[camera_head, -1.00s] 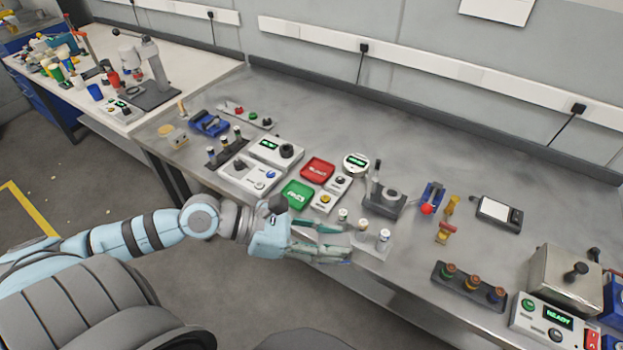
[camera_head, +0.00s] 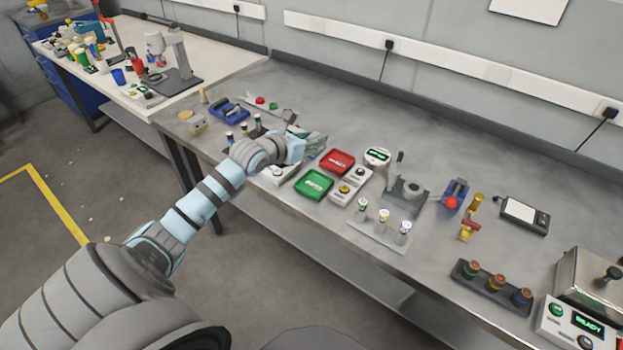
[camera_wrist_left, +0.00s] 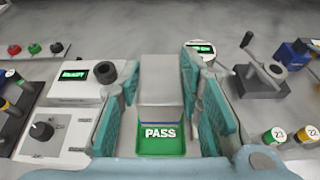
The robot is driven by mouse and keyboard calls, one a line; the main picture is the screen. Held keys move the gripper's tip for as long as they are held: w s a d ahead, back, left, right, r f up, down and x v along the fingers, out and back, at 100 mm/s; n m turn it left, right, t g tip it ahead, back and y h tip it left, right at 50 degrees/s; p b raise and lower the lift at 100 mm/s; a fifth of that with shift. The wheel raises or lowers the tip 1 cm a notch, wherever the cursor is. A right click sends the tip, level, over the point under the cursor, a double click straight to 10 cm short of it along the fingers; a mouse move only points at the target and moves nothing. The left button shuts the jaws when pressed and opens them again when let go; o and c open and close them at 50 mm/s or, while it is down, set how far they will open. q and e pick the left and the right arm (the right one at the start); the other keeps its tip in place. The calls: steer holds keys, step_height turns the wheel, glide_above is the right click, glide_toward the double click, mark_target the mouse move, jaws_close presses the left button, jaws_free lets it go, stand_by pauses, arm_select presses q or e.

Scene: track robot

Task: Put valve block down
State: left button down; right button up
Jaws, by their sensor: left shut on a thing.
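My left gripper (camera_head: 313,143) is over the bench, above the tester box and to the left of the red tray (camera_head: 338,160). In the left wrist view its teal fingers (camera_wrist_left: 160,115) are shut on a plain grey block, the valve block (camera_wrist_left: 161,78). The block is hidden behind the gripper in the head view. The green tray (camera_head: 314,184) lies in front of the red one. In the wrist view the green tray (camera_wrist_left: 162,148) reads PASS, beyond the block's lower end. The block hides the red tray there. My right gripper is not in view.
A lever press (camera_head: 405,195) and a holder with several numbered cylinders (camera_head: 380,233) are farther right. The tester box (camera_wrist_left: 75,80) is close on the left.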

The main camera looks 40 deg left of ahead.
arm_select(q)
step_height(320, 180, down, 13)
steer(key=b, duration=0.3)
steer(key=shift+w+r+b, duration=0.15)
steer(key=shift+b, duration=0.25)
steer(key=c, duration=1.1)
jaws_free()
steer(key=shift+p+v, duration=4.8)
steer(key=shift+v, duration=1.2)
